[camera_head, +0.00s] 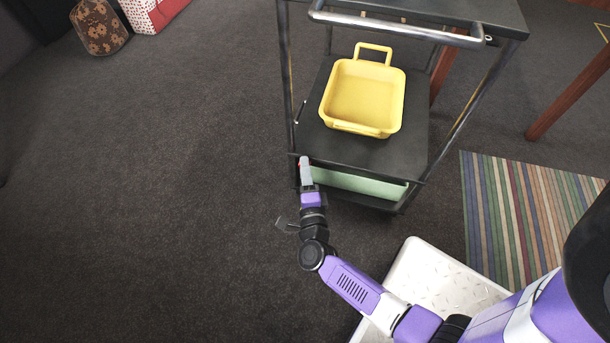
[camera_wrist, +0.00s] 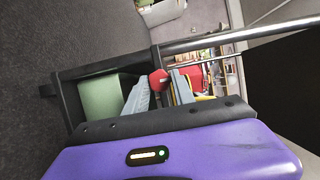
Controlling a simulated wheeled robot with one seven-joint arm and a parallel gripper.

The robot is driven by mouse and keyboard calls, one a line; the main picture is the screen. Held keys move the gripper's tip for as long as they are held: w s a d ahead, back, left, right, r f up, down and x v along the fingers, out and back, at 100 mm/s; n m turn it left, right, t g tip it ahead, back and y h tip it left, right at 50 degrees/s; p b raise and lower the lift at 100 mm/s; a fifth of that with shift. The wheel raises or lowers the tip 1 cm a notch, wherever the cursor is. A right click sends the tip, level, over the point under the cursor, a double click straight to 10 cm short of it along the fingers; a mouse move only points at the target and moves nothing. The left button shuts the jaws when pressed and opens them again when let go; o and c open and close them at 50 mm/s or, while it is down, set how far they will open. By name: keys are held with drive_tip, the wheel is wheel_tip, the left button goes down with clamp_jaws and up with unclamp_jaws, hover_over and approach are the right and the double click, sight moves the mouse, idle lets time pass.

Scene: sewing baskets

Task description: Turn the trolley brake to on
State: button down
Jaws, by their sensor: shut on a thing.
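The trolley (camera_head: 395,157) stands in front of me in the head view, with dark shelves, thin metal posts and a bar handle. My gripper (camera_head: 304,164) reaches its near left corner post at about middle shelf height. In the wrist view, a red knob (camera_wrist: 158,76), which looks like the brake, sits between the grey fingers of my gripper (camera_wrist: 159,88). The fingers are shut on it. The lever behind the knob and any on or off mark are hidden, so I cannot tell the brake's setting.
A yellow basket (camera_head: 362,95) sits on the trolley's middle shelf, and a pale green bin (camera_head: 358,183) on the low shelf. A striped rug (camera_head: 520,210) and wooden table leg (camera_head: 570,97) are at right. The carpet (camera_head: 150,200) at left is clear.

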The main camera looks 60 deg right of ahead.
drive_tip(key=shift+w+a+f+m+g+h+b, duration=0.15)
drive_tip(key=shift+m+g+h, duration=0.9)
drive_tip(key=shift+m, duration=2.7)
drive_tip(key=shift+w+d+f+m+g+h+b, duration=0.15)
drive_tip(key=shift+m+g+h, duration=0.35)
drive_tip(key=shift+m+h, duration=2.15)
drive_tip(key=shift+a+f+m+g+h, duration=0.15)
drive_tip(key=shift+m+g, duration=0.6)
drive_tip(key=shift+m, duration=4.05)
drive_tip(key=c, duration=1.1)
unclamp_jaws()
drive_tip(key=shift+o, duration=0.2)
